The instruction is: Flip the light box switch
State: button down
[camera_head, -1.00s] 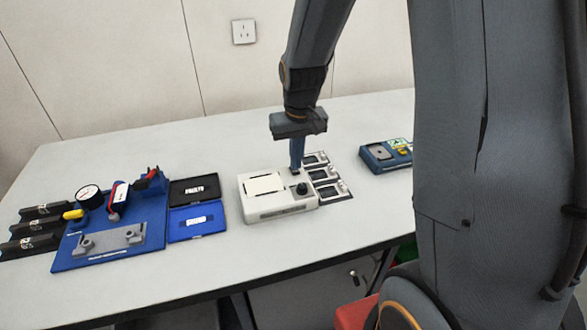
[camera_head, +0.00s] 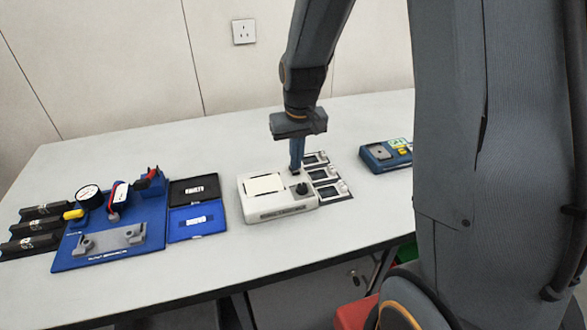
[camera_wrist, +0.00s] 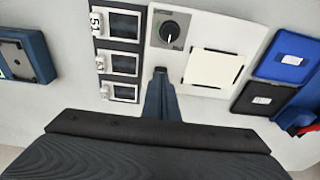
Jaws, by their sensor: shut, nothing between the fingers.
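The white light box (camera_head: 278,209) stands on the table with a pale, bright panel (camera_head: 264,184) and a black knob (camera_head: 301,189). In the wrist view the panel (camera_wrist: 213,68) and the knob (camera_wrist: 169,31) also show. My gripper (camera_head: 296,169) is shut and empty and points down at the back edge of the box, behind the knob. In the wrist view my gripper (camera_wrist: 160,74) ends at the box's edge beside the panel. The switch is not clearly seen; the fingertips cover that spot, and I cannot tell whether they touch it.
Small framed trays (camera_head: 327,175) stand right of the box. A blue device (camera_head: 385,156) sits farther right. Black and blue open cases (camera_head: 197,222) and a blue board with a gauge (camera_head: 88,195) stand to the left. The table front is clear.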

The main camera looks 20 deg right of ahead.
aim_at(296, 172)
jog(key=shift+f+b, duration=0.35)
jog(key=shift+f, duration=0.4)
dwell(0.6)
jog(key=shift+r, duration=0.15)
notch_tip(296, 172, up, 7)
jog(key=p, duration=0.5)
jog(key=shift+p, duration=0.4)
jog(key=s+f+b, duration=0.2)
jog(key=s+b, duration=0.3)
jog(key=s, duration=1.1)
jog(key=shift+a+f, duration=0.15)
jog(key=shift+f, duration=0.1)
